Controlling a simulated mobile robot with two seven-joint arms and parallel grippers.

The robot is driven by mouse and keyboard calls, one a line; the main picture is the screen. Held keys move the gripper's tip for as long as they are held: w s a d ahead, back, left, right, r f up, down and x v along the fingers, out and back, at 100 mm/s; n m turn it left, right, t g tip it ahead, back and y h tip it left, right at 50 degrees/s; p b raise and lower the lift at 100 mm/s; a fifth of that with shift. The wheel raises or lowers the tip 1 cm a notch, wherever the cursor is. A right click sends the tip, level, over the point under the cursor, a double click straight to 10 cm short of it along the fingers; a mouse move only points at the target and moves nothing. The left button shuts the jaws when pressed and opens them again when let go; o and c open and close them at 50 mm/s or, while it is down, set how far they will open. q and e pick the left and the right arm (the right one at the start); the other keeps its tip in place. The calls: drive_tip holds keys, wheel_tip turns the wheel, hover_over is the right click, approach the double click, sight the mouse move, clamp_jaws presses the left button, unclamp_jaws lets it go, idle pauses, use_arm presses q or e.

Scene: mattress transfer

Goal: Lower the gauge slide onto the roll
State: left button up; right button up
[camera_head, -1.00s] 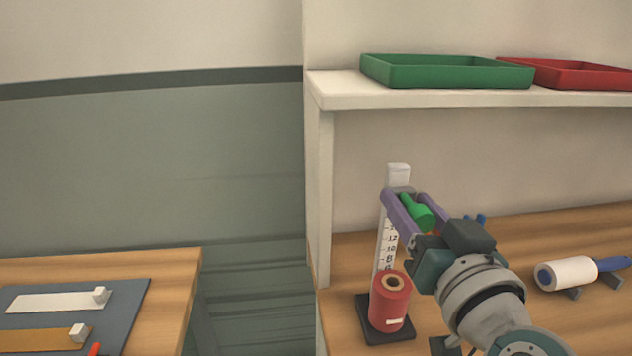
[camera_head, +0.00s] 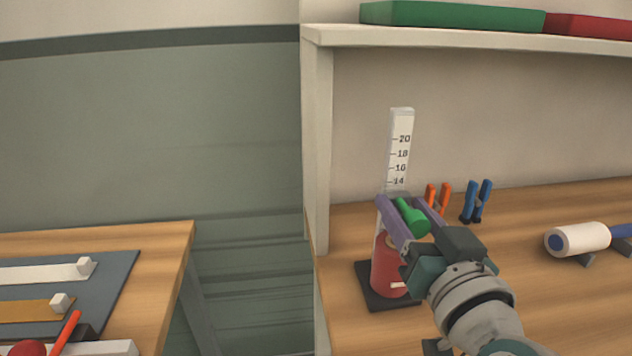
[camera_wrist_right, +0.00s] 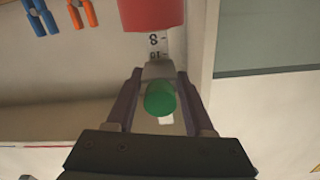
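The gauge is an upright white scale (camera_head: 401,150) on a black base (camera_head: 372,295). The red roll (camera_head: 386,270) stands on that base; its top is mostly hidden by my gripper in the head view. The grey gauge slide (camera_wrist_right: 158,71) with its green knob (camera_head: 411,217) sits on the scale just under the 14 mark. My left gripper is out of view.
Orange clips (camera_head: 437,196) and blue clips (camera_head: 477,201) stand behind the gauge. A white roller with a blue handle (camera_head: 580,239) lies right. A shelf (camera_head: 470,39) above holds green and red trays. A separate table (camera_head: 160,245) is at left.

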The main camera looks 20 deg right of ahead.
drive_tip(key=shift+o, duration=0.8)
drive_tip(key=v, duration=1)
drive_tip(key=shift+d, duration=0.1)
drive_tip(key=shift+c, duration=0.3)
